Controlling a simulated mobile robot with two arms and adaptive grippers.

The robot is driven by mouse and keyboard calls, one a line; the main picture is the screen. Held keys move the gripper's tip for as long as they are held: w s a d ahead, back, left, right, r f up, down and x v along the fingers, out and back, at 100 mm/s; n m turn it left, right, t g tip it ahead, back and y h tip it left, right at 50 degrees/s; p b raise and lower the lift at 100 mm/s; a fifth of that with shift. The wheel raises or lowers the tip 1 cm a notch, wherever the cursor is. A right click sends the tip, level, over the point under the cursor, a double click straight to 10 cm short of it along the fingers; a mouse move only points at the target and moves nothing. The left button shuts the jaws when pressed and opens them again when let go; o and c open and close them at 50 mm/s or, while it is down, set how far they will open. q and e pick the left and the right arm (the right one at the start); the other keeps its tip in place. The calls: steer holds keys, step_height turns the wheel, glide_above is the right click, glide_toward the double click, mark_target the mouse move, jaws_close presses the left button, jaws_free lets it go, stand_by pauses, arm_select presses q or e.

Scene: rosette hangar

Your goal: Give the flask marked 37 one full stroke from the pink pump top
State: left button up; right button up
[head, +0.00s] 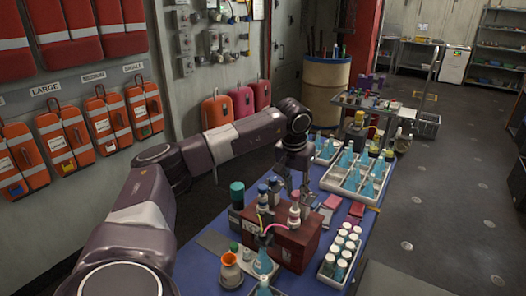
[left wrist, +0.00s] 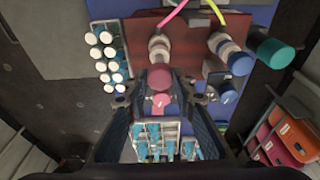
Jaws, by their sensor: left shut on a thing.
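A red-brown pump box (head: 311,236) stands on the blue table, with several pump tops on it. The pink pump top (head: 294,209) is at its right end, and it also shows between my fingers in the left wrist view (left wrist: 160,78). My left gripper (head: 287,190) is over the box, its fingers shut on the pink top from both sides. A pink tube (head: 276,227) runs from that pump toward the left front. A flask with blue liquid (head: 263,263) stands in front of the box near the tube ends. I cannot read a number on any flask.
An orange vessel (head: 230,271) stands left of the flask. A teal-capped bottle (head: 237,195) is beside the box. A rack of white-capped bottles (head: 340,254) is on the right, and a tray of blue flasks (head: 337,184) behind. Floor to the right is clear.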

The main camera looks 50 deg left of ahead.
arm_select(q)
steer(key=shift+f+b, duration=0.6)
steer(key=shift+f, duration=0.75)
steer(key=o, duration=0.9)
steer(key=shift+c, duration=0.2)
steer(key=shift+r, duration=0.2)
steer(key=shift+r+p, duration=0.55)
steer(key=shift+p, duration=0.1)
steer(key=shift+r+p, duration=2.4)
steer(key=shift+r, duration=0.5)
steer(key=shift+f, duration=0.1)
